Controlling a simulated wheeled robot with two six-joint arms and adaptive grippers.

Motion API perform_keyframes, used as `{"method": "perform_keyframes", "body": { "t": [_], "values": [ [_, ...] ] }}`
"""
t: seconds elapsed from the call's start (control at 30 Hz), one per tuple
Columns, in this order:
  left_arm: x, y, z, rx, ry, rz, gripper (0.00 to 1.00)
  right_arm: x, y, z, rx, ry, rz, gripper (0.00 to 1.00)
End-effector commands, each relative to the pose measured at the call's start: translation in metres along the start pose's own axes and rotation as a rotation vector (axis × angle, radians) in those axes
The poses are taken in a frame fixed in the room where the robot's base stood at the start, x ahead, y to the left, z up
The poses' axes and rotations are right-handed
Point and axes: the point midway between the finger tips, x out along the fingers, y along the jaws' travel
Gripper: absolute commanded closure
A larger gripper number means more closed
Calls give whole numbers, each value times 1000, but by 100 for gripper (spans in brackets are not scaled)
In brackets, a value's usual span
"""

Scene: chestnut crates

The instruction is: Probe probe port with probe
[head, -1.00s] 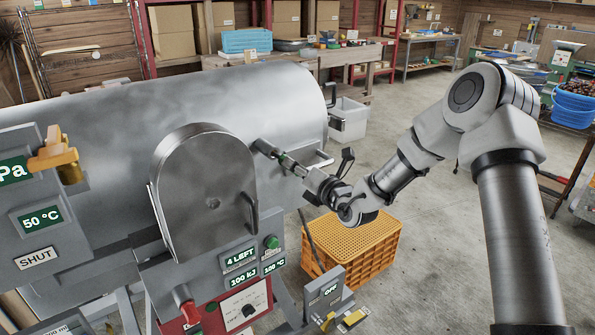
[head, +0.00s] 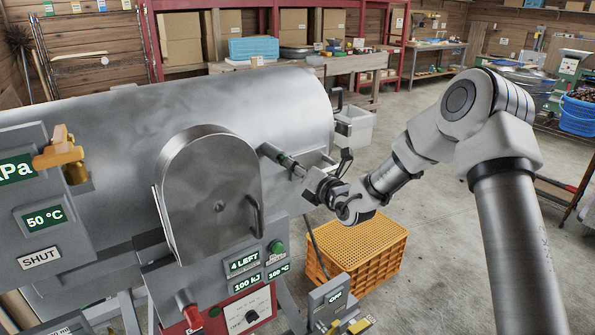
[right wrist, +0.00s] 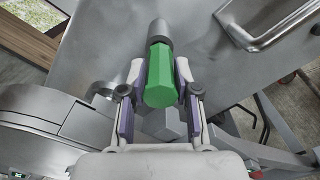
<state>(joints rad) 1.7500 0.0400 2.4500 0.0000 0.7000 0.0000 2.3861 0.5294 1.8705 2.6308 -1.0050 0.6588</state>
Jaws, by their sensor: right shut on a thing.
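The probe (right wrist: 162,78) has a green faceted handle and shows between my right gripper's fingers (right wrist: 159,76) in the right wrist view. In the head view my right gripper (head: 302,173) is shut on it beside the big metal vessel (head: 110,125). The probe port (head: 268,151) is a grey metal tube sticking out of the vessel, right of its round-topped door. The green handle lies in line with the port (right wrist: 158,32), its far end at or against the port's mouth. The probe's tip is hidden, seemingly inside the port. My left gripper is not in view.
The closed door (head: 210,195) with its handle is left of the port. A control panel (head: 245,262) with displays reading 4 LEFT, 100 kJ and 100 °C sits below. An orange crate (head: 365,262) stands on the floor below my right gripper. Open floor lies to the right.

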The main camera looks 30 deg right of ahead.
Motion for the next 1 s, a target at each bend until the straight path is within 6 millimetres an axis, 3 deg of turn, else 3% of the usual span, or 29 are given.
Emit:
{"method": "perform_keyframes", "body": {
  "t": [0.57,0.6,0.67,1.0],
  "values": [
    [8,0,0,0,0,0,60,15,0,0,0,-1,1,100],
    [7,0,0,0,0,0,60,14,1,0,0,-1,1,58],
    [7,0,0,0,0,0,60,14,1,0,0,-1,1,40],
    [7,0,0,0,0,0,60,12,0,0,1,-1,0,40]
  ]
}}
